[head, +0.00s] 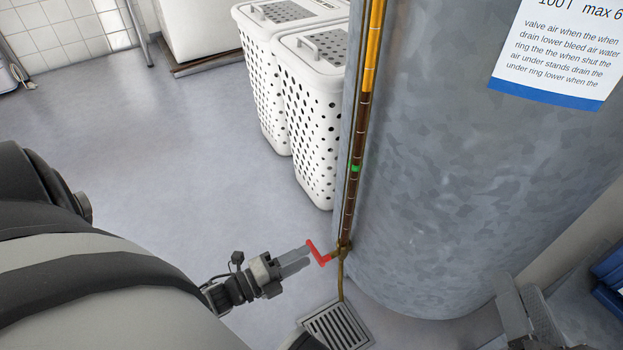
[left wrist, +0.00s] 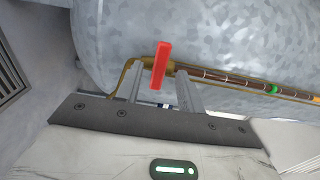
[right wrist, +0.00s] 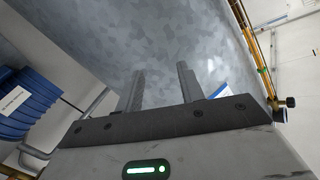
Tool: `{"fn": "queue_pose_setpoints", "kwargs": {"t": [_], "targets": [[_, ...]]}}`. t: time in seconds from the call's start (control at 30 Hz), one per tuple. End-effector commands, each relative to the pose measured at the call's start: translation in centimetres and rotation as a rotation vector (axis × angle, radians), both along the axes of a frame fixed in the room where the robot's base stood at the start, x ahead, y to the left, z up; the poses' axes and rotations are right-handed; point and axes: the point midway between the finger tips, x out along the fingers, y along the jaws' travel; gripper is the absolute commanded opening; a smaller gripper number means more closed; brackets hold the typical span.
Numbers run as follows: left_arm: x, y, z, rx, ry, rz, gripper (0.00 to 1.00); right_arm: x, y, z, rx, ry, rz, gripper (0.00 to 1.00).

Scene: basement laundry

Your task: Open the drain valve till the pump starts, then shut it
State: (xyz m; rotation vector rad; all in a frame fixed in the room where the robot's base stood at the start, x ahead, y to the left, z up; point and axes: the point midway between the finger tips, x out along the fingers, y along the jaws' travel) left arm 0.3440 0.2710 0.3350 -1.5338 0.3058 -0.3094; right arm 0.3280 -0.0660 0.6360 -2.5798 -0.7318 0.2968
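The drain valve has a red lever (head: 318,253) on a brass body (head: 343,248) low on the grey tank (head: 450,170). My left gripper (head: 308,254) is at the lever. In the left wrist view the lever (left wrist: 161,66) shows between its two parted fingers, with gaps on both sides; I cannot tell whether they touch it. A sight tube (head: 349,205) rises from the valve, dark below and amber above, with a green mark (head: 355,168) in the dark stretch. My right gripper (right wrist: 160,75) is open and empty before the tank. No pump is identifiable.
A thin pipe (head: 341,285) runs from the valve down to a floor grate (head: 338,327). Perforated white baskets (head: 312,130) stand behind the tank's left side. Blue crates (right wrist: 28,105) are near my right gripper. The floor at left is clear.

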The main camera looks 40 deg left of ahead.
Motion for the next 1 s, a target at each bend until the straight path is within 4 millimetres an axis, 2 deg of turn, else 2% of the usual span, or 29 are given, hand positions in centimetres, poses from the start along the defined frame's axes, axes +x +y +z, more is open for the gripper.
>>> {"fn": "queue_pose_setpoints", "kwargs": {"t": [0.03,0.2,0.4,0.5,0.7,1.0], "targets": [[-1.4,0.6,0.1,0.002,0.007,0.002,0.38,0.0,0.0,0.1,-0.011,0.003,0.0,0.38],[-5.3,2.3,0.0,0.004,0.006,0.002,0.38,0.1,-0.1,-0.6,-0.05,0.015,-0.003,0.38],[-8.9,3.8,0.0,0.003,0.004,0.002,0.38,0.0,-0.2,-0.7,-0.065,0.019,-0.004,0.38],[-10.0,4.2,0.0,0.002,0.003,0.002,0.38,-0.1,-0.2,-0.8,-0.069,0.021,-0.005,0.38],[-10.9,4.6,0.0,0.003,0.001,0.001,0.38,-0.1,-0.3,-1.0,-0.072,0.024,-0.005,0.38],[-11.0,4.6,0.0,0.003,0.001,0.001,0.38,-0.1,-0.3,-1.0,-0.072,0.024,-0.005,0.38]]}}
